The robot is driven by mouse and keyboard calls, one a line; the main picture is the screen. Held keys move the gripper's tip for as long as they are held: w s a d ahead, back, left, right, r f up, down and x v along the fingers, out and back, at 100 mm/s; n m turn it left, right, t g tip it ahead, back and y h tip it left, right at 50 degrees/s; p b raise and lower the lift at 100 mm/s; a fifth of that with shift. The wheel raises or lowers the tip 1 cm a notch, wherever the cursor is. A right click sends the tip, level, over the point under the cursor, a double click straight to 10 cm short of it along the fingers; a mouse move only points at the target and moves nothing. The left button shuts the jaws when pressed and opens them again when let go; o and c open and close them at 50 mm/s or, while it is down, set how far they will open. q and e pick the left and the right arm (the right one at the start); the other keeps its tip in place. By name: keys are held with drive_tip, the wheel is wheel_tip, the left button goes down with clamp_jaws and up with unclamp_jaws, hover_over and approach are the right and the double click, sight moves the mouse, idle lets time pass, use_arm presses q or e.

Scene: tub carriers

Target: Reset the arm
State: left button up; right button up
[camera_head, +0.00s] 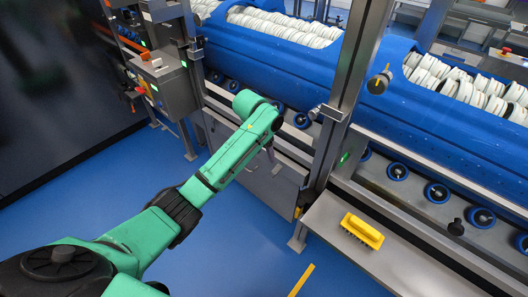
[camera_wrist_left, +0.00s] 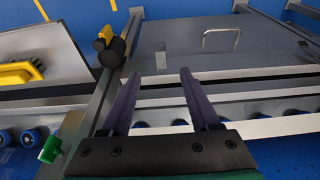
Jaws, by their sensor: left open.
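My green left arm (camera_head: 225,160) reaches from the lower left of the head view toward the steel frame below the blue tub carriers. My left gripper (camera_wrist_left: 160,76) shows in the left wrist view with two dark fingers spread apart and nothing between them. Beyond the fingers is a steel panel with a handle (camera_wrist_left: 222,39). In the head view the fingers are mostly hidden by the arm's end. My right arm and gripper are not in view.
Blue carriers (camera_head: 440,110) filled with white discs run along the back. A yellow brush (camera_head: 362,231) lies on a steel shelf (camera_head: 325,222) at the lower right. A steel post (camera_head: 345,95) stands right of the arm. Blue floor (camera_head: 235,255) is open in front.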

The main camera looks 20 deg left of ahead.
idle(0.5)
use_arm(q)
drive_tip(key=s+a+f+n, duration=0.15)
drive_tip(key=s+f, duration=0.35)
drive_tip(key=f, duration=0.5)
drive_tip(key=s+a+f, duration=0.2)
drive_tip(key=s+f, duration=0.2)
drive_tip(key=f, duration=0.5)
drive_tip(key=s+a+f+n, duration=0.15)
drive_tip(key=s+f, duration=0.35)
drive_tip(key=f, duration=0.5)
drive_tip(key=s+f, duration=0.4)
drive_tip(key=s, duration=0.6)
drive_tip(key=s+a+f+g, duration=0.1)
drive_tip(key=s+f, duration=0.4)
drive_tip(key=s, duration=0.5)
drive_tip(key=s+a+f+m+y, duration=0.1)
drive_tip(key=s+f, duration=0.4)
drive_tip(key=s, duration=0.6)
drive_tip(key=shift+a+g, duration=0.2)
drive_tip(key=shift+g, duration=0.1)
drive_tip(key=shift+w+f, duration=0.1)
